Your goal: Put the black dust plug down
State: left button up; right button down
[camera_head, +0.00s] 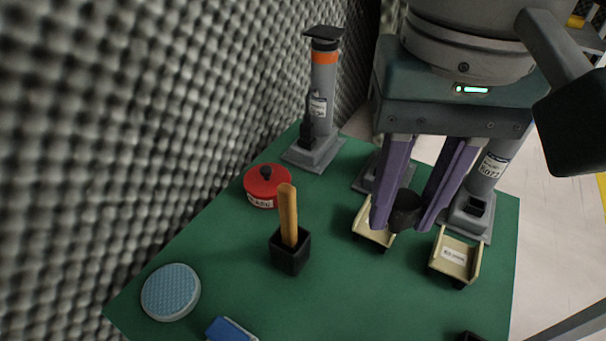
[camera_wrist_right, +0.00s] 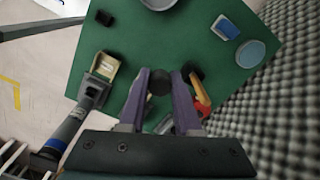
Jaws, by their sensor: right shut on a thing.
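The black dust plug (camera_head: 405,212) is a small dark rounded piece between the purple fingers of my right gripper (camera_head: 404,222). The gripper is shut on it and points down over the green table. In the wrist view, the plug (camera_wrist_right: 160,82) shows between the fingertips of the right gripper (camera_wrist_right: 160,76). In the head view the plug appears beside and partly over a cream tray (camera_head: 372,236); its height above the table is hard to tell. My left gripper is not in view.
A second cream tray (camera_head: 456,257) with a label is to the right. Grey posts (camera_head: 322,95) stand at the back. A red lidded tin (camera_head: 262,188), a black holder (camera_head: 290,258) with a wooden handle, and a pale blue disc (camera_head: 170,292) are left. The green table (camera_head: 340,295) is clear front centre.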

jog(key=b, duration=0.8)
send_over(356, 317)
notch_tip(356, 317, down, 18)
jog(key=shift+r, duration=0.1)
notch_tip(356, 317, down, 5)
jog(key=b, duration=0.3)
jog(key=shift+r, duration=0.3)
jog(key=shift+f, duration=0.2)
jog(key=c, duration=0.6)
grip_release()
